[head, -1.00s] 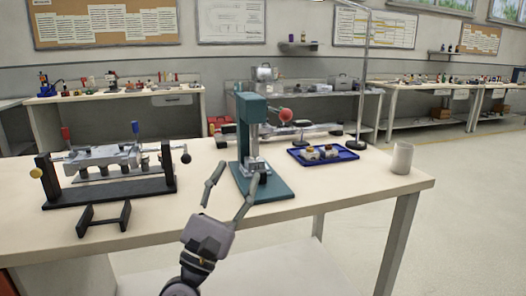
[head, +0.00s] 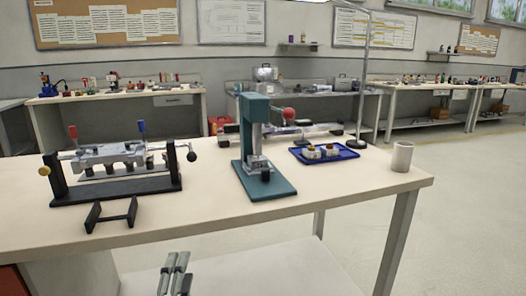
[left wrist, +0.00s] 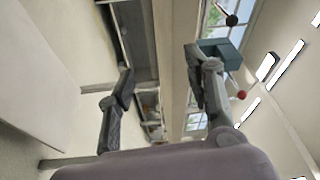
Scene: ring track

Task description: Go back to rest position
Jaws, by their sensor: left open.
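My left gripper (head: 175,257) shows at the bottom edge of the head view, in front of the near workbench (head: 330,204) and below its top. Its fingers are seen nearly edge-on there. In the left wrist view the two fingers (left wrist: 158,64) stand apart with nothing between them. My right gripper is in neither view. The left wrist view looks up past the bench edge, with part of the teal press (left wrist: 226,52) and its red knob visible beyond the right finger.
On the bench stand the teal press (head: 266,184), a black-framed fixture (head: 118,190), a small black cradle (head: 112,215), a blue tray (head: 340,156) with small parts, and a pale cup (head: 402,157). The floor (head: 460,220) at right is clear.

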